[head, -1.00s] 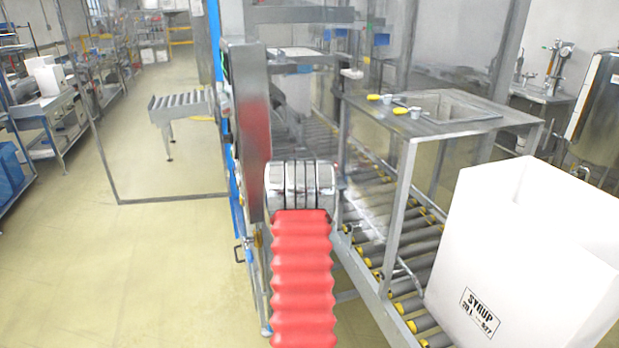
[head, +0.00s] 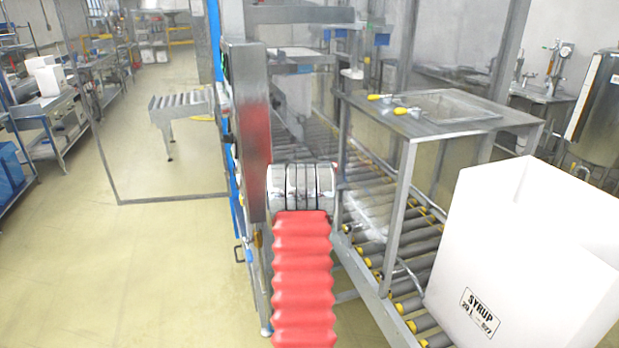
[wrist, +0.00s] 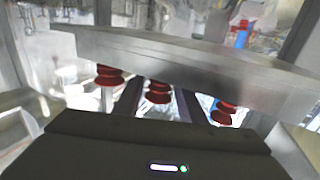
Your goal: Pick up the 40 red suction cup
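Several red bellows suction cups hang under a grey metal bar (wrist: 200,68) in the wrist view. One cup is at the left (wrist: 110,75), a middle cup (wrist: 158,92) is nearer the centre, and another cup (wrist: 224,112) is at the right. My gripper (wrist: 157,98) shows as a dark body at the bottom, with two dark fingers reaching up on either side of the middle cup. The fingers look apart, with bright gaps beside the cup; contact cannot be told. In the head view, my arm hides the gripper and cups.
A metal machine column (head: 252,130) stands close beside my arm. A roller conveyor (head: 415,245) runs at the right, carrying a white syrup box (head: 510,260). A metal table frame (head: 440,112) stands over it.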

